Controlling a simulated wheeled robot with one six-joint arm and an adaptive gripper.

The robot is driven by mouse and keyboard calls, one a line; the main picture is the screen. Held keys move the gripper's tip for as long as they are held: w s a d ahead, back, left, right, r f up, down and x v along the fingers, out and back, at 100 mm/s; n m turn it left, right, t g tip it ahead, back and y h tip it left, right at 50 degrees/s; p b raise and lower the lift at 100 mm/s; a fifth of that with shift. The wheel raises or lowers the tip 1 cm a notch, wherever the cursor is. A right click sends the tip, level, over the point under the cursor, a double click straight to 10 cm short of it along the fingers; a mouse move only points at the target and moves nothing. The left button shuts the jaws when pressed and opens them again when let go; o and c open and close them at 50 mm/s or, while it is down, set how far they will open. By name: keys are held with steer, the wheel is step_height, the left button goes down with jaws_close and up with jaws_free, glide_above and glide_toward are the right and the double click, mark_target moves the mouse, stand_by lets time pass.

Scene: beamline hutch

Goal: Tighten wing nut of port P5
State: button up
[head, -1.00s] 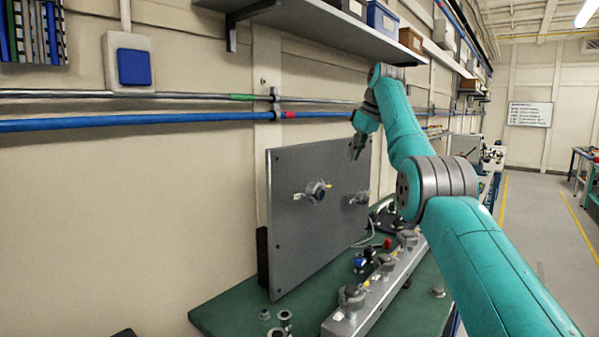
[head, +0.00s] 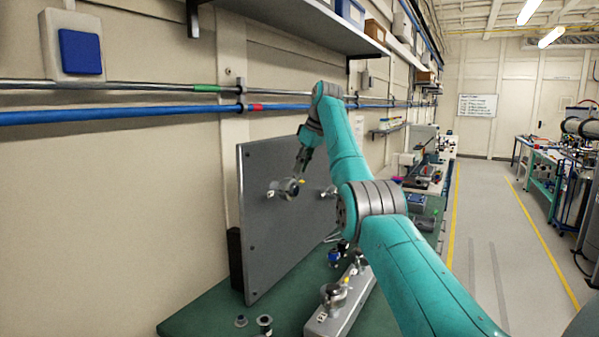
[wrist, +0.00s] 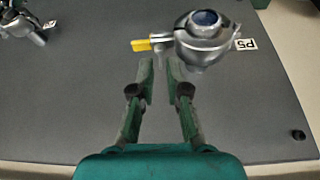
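Port P5 (wrist: 204,42), a grey metal clamp around a round blue-centred opening, is on the grey upright panel (wrist: 90,100). Its P5 label (wrist: 245,44) sits at its right in the wrist view. A yellow-tipped wing nut (wrist: 141,45) sticks out at the clamp's left. My gripper (wrist: 161,68) is open and empty, its fingertips just below the wing nut and clamp in that view, with a gap between them. I cannot tell how far the fingertips are from the panel. In the head view, my gripper (head: 301,165) is in front of the panel by the port (head: 290,187).
Another port fitting (wrist: 22,22) is at the wrist view's upper left. Below the panel, a green bench (head: 215,315) carries a metal rail (head: 330,318) with clamps and loose fittings. A shelf (head: 300,20) hangs above. Open floor (head: 490,270) lies to the right.

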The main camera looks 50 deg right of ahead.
mark_target(298, 178)
steer(key=shift+x, duration=1.1)
jaws_close()
steer(key=m, duration=0.1)
steer(key=m+h, duration=0.1)
steer(key=m, duration=0.1)
steer(key=m+h, duration=0.1)
steer(key=shift+w+a+m, duration=0.1)
steer(key=shift+a+m, duration=0.15)
steer(key=shift+m, duration=0.15)
steer(key=m, duration=0.2)
steer(key=m+g+h, duration=0.1)
steer(key=m, duration=0.1)
steer(key=shift+w+a+m, duration=0.1)
steer(key=shift+a+m, duration=0.05)
steer(key=shift+m, duration=0.15)
steer(key=m+g+h, duration=0.1)
steer(key=m, duration=0.3)
steer(key=shift+w+g, duration=0.15)
steer(key=shift+g, duration=0.25)
steer(key=shift+w+r+m+g+h, duration=0.1)
steer(key=shift+m+g+h, duration=0.35)
steer(key=shift+m, duration=1.35)
steer(key=shift+m+g, duration=0.25)
steer(key=shift+m, duration=0.05)
